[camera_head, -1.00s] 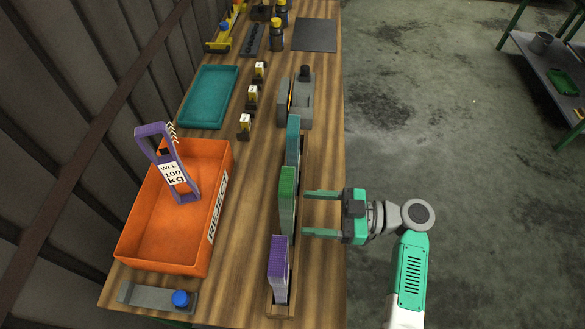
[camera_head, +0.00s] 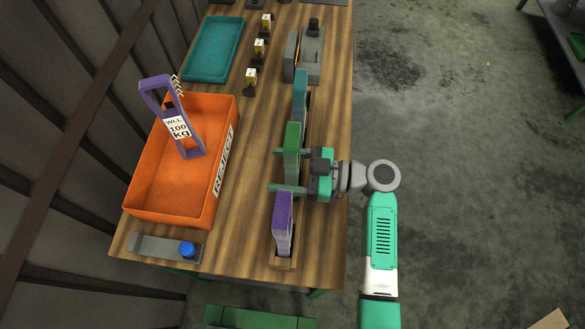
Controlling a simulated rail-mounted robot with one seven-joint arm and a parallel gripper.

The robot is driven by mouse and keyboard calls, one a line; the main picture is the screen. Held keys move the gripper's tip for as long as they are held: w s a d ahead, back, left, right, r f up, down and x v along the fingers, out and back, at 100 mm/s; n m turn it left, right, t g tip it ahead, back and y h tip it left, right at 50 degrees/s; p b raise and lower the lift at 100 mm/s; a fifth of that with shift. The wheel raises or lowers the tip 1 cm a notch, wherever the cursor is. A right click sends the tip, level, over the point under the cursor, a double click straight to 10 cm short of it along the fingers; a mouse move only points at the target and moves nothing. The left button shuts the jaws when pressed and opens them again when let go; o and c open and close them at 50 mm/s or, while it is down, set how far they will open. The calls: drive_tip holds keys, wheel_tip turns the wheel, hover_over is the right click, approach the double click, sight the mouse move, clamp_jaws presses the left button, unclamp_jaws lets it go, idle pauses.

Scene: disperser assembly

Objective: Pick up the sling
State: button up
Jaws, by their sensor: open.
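Folded slings stand upright in a long wooden rack (camera_head: 283,263) along the right side of the table. The green sling (camera_head: 291,140) is in the middle, the purple sling (camera_head: 282,215) at the near end and the teal sling (camera_head: 300,90) at the far end. My gripper (camera_head: 273,169) comes in from the right and is open. Its fingers reach across the rack, with tips showing left of the green sling, one near its middle and one near its lower end. I cannot tell whether they touch it. A purple loop (camera_head: 158,95) tagged "WLL 100 kg" stands in the orange REJECT tray (camera_head: 228,135).
A teal tray (camera_head: 214,48) and several small stands with yellow-and-white labels (camera_head: 251,77) lie farther back. A grey device (camera_head: 309,55) stands beyond the rack. A grey plate with a blue knob (camera_head: 187,249) is at the near left. Bare wood lies between tray and rack.

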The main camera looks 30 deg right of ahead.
drive_tip(key=c, duration=1.4)
